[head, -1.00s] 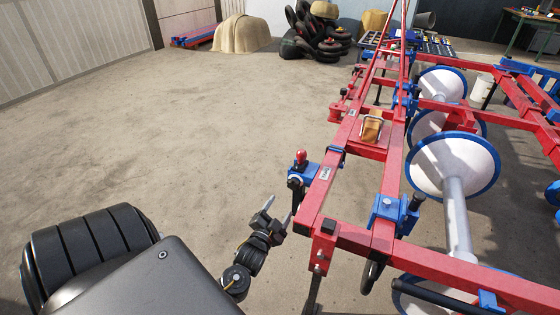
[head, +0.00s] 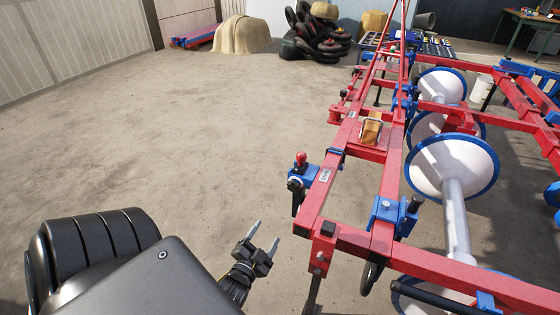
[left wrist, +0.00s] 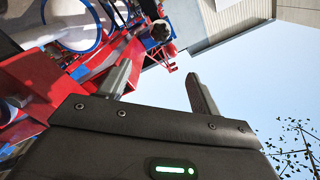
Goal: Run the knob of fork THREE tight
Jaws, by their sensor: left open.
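My left gripper (head: 267,232) is open and empty, low in the head view, left of the red frame's near corner and apart from it. Its two fingers also show spread in the left wrist view (left wrist: 161,64). A blue bracket (head: 305,174) with a red-topped knob (head: 300,157) and a dark part below it sits on the frame's left side, beyond the gripper. In the left wrist view a dark round lobed knob (left wrist: 160,30) shows beyond the fingertips, touching neither. Small label plates are on the beam, but I cannot read which fork is THREE. My right gripper is out of view.
The red frame (head: 385,205) with blue clamps (head: 391,214) and white blue-rimmed cones (head: 452,165) fills the right side. Bare concrete floor (head: 160,150) lies open to the left. Dark tyre-like rings (head: 315,35) are piled at the back.

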